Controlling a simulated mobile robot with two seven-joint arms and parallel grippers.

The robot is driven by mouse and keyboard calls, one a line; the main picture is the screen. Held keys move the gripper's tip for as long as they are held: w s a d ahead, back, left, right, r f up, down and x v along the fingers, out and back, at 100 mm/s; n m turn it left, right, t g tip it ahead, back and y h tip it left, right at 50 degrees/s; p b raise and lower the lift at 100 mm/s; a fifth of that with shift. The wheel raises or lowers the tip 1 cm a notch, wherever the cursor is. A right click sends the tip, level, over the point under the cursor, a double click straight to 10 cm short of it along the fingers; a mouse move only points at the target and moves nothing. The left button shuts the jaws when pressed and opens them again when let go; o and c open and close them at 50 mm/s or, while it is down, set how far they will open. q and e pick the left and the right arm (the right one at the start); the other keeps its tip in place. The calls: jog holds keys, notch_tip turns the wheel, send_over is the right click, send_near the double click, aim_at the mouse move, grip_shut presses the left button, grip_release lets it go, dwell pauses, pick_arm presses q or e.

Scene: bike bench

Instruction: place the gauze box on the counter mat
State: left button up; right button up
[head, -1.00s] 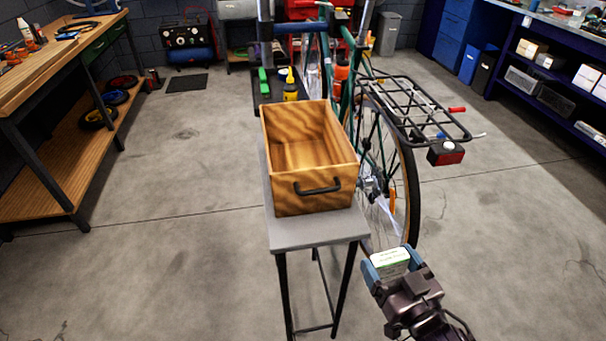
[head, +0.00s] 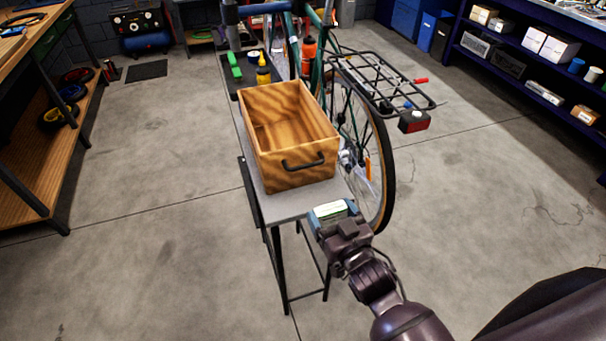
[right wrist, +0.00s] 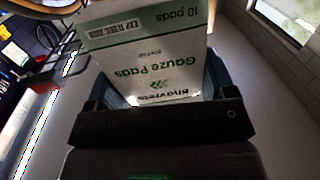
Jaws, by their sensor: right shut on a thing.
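The gauze box (right wrist: 155,62) is white and green with "Gauze Pads" printed on it, and it fills the upper middle of the right wrist view. My right gripper (head: 331,211) is shut on it. In the head view the gauze box (head: 329,210) shows small between the blue fingers, close to the near right corner of the grey stand's top. I cannot tell its height relative to that top. My left gripper is not in view.
A wooden drawer box (head: 292,172) stands on the narrow grey stand (head: 285,206). A bicycle with a black rear rack (head: 380,85) stands behind and right of it. A wooden workbench (head: 40,185) is at left, blue shelving (head: 500,62) at far right. Floor at right is open.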

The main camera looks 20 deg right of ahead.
send_near(301, 171)
jog(key=w, duration=0.1)
jog(key=w+r, duration=0.2)
jog(key=shift+w+a, duration=0.25)
jog(key=shift+w, duration=0.05)
jog(key=w, duration=0.3)
jog(key=shift+a+f, duration=0.2)
jog(key=shift+f, duration=0.2)
jog(key=shift+s+f+b, duration=0.1)
jog(key=shift+f+b, duration=0.2)
jog(key=shift+f, duration=0.1)
jog(key=shift+f, duration=0.15)
jog(key=o, duration=0.8)
jog(key=shift+o, duration=0.2)
jog(key=shift+r, duration=0.2)
jog(key=s, duration=0.4)
jog(key=s+d, duration=0.1)
jog(key=s, duration=0.7)
jog(key=shift+d, duration=0.25)
